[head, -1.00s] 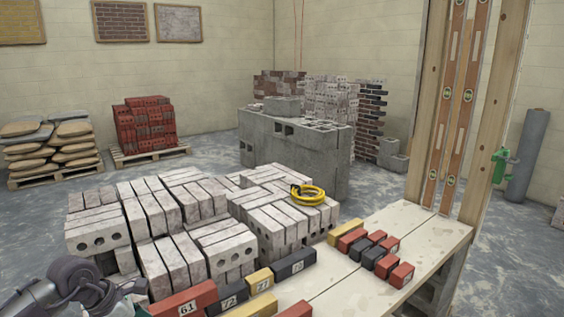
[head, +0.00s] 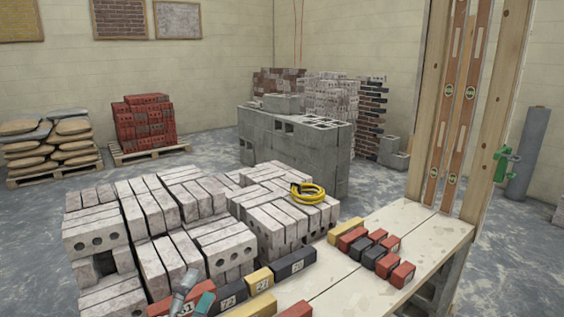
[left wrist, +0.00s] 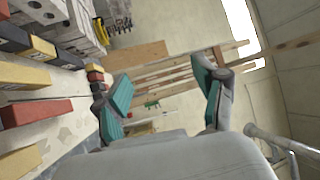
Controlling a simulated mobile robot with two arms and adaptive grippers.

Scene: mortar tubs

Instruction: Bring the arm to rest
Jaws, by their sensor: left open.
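My left gripper (head: 191,298) shows at the bottom edge of the head view, left of centre. Only its grey and teal fingers show there; the rest of the arm is out of frame. It is in front of the red numbered block (head: 160,307) and hides part of it. In the left wrist view the two teal-padded fingers (left wrist: 160,84) stand wide apart with nothing held between them. Numbered blocks lie beside the gripper in that view. My right gripper is in neither view.
A board table (head: 425,240) carries a row of red, black and yellow blocks. Stacked pale bricks (head: 155,205) stand close behind the left gripper, with a yellow coil (head: 308,193) on top. Wooden posts with levels (head: 455,105) rise at the right.

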